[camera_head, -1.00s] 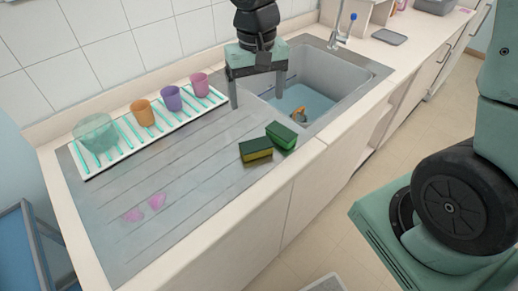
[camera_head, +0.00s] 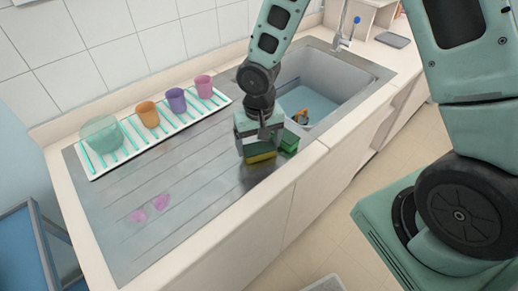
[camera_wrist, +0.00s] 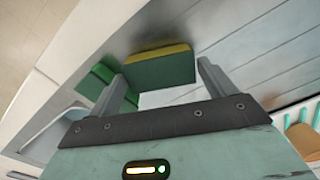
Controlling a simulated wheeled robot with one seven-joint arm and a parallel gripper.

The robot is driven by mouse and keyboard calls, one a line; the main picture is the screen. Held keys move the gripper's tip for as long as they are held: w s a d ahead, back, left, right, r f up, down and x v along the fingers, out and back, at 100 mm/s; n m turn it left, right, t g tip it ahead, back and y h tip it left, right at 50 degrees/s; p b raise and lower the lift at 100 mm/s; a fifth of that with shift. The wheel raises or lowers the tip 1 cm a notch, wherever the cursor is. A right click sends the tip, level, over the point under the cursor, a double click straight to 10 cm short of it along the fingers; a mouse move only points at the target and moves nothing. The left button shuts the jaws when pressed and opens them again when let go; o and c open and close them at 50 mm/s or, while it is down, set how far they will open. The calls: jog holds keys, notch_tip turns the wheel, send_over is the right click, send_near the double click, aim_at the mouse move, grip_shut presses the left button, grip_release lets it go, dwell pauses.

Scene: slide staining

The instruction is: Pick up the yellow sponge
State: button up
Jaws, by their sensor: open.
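The yellow sponge (camera_head: 262,157) has a green layer on top and lies on the steel drainboard beside the sink; my gripper partly covers it in the head view. In the wrist view the same sponge (camera_wrist: 162,68) shows a dark green face with a yellow edge, in the gap between my fingertips. My gripper (camera_wrist: 161,78) is open, with one finger toward each end of the sponge. In the head view my gripper (camera_head: 257,145) points down right over it. I cannot tell whether the fingers touch it.
A second green sponge (camera_head: 290,142) lies close on the right, beside one finger; it also shows in the wrist view (camera_wrist: 97,80). The sink (camera_head: 345,85) is behind right. A rack (camera_head: 110,157) with several cups stands back left. Pink stains (camera_head: 160,202) mark the otherwise clear drainboard.

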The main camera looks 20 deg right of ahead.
aim_at(259, 147)
jog(key=shift+f, duration=0.95)
jog(key=c, duration=0.7)
jog(key=shift+r, duration=0.1)
notch_tip(259, 147, up, 10)
jog(key=shift+f, duration=0.1)
jog(key=shift+o, duration=1.2)
jog(key=shift+c, duration=0.4)
